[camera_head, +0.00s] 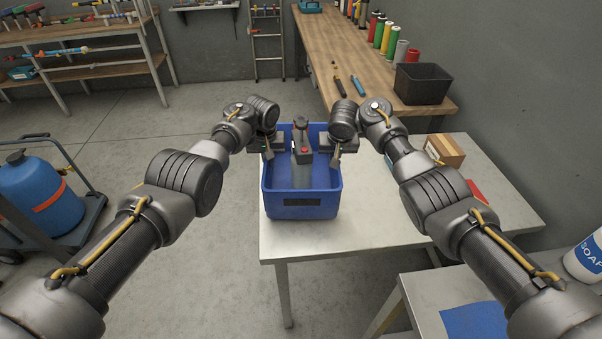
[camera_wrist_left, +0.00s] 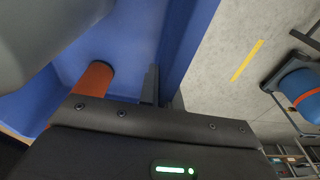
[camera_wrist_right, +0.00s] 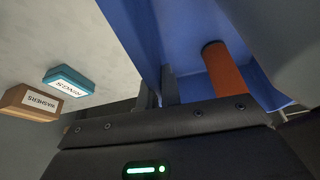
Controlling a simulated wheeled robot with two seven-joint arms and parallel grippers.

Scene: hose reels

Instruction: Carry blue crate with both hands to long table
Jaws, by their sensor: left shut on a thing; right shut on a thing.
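The blue crate (camera_head: 302,206) is upright at the left side of a grey table (camera_head: 390,222), in the middle of the head view. I cannot tell whether it rests on the table or hangs just above it. My left gripper (camera_head: 268,154) is shut on its left wall and my right gripper (camera_head: 337,157) on its right wall. In the left wrist view the jaw sits over the crate wall (camera_wrist_left: 185,50); the right wrist view shows the same on the other wall (camera_wrist_right: 135,40). A grey-and-red tool (camera_head: 302,145) stands inside. A long wooden table (camera_head: 340,45) lies beyond.
On the long table are a black bin (camera_head: 422,83), several coloured cylinders (camera_head: 380,32) and small tools. A cardboard box (camera_head: 445,150) sits right of the crate. A soap container (camera_head: 588,255) stands at right. A cart with a blue barrel (camera_head: 38,195) stands left. Floor between is clear.

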